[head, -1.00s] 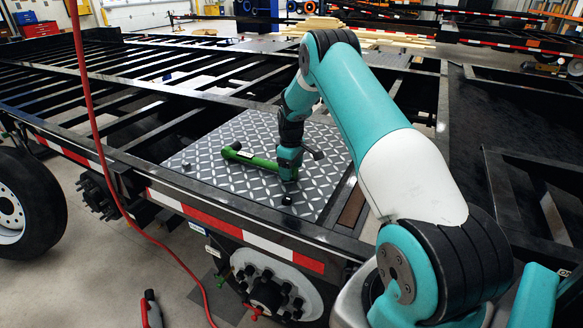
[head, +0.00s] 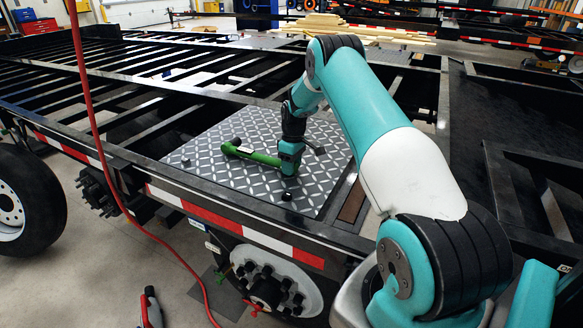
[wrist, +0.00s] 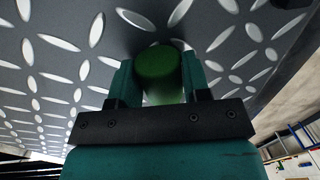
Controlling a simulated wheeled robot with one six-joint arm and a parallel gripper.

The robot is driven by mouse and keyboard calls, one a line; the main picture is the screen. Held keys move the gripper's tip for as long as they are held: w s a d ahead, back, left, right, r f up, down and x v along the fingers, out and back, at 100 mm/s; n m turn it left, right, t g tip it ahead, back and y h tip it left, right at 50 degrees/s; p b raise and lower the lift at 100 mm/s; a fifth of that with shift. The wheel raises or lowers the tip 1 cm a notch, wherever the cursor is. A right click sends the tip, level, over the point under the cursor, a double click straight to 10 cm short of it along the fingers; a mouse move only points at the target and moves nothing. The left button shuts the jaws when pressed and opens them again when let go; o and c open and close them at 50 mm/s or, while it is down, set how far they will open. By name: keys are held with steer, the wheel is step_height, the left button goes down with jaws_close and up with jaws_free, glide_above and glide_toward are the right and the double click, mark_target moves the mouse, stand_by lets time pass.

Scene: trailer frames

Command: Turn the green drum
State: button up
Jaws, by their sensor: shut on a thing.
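A green piece (head: 262,158) with a dark far end lies on or just over the diamond-patterned metal plate (head: 312,192) in the head view. It looks like a long bar there; I cannot make out a full drum shape. My gripper (head: 288,168) points down at its right end and is shut on it. In the wrist view, a round green part (wrist: 158,68) sits between the two teal fingers of my gripper (wrist: 159,82).
The plate lies on a black trailer frame (head: 130,150) with open gaps between its bars. A red hose (head: 88,110) hangs at the left. Small dark knobs (head: 287,196) stand at the plate's edge. A wheel (head: 25,205) is at far left.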

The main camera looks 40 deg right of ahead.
steer(key=o, duration=0.9)
steer(key=shift+o, duration=0.2)
step_height(320, 180, up, 17)
steer(key=d+b, duration=0.2)
steer(key=shift+w+r+b, duration=0.15)
steer(key=shift+w+b, duration=0.15)
steer(key=shift+b, duration=0.1)
